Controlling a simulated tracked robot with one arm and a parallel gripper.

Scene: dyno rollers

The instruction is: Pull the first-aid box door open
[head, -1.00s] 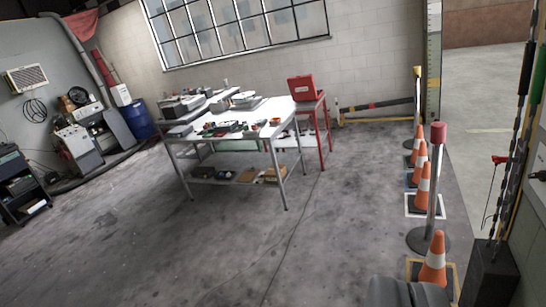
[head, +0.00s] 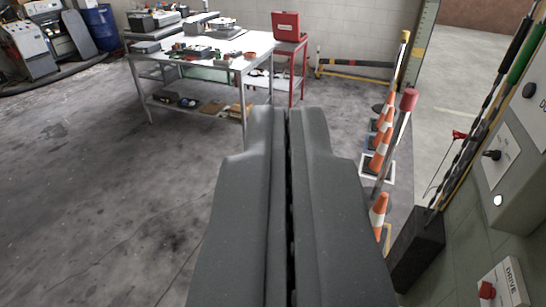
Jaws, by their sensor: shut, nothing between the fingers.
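My gripper (head: 288,115) is shut and empty, pointing forward over the floor in the middle of the view. No first-aid box door can be made out in this view. A red case (head: 287,26) with a pale label stands on a small red table at the back; it looks closed, and I cannot tell whether it is a first-aid box. My gripper is far short of it.
A white-topped workbench (head: 215,52) with tools stands at the back left. Orange cones (head: 378,216) and a red-topped post (head: 407,101) line the right. A grey control box (head: 520,140) and a red-button panel (head: 500,290) are on the right wall.

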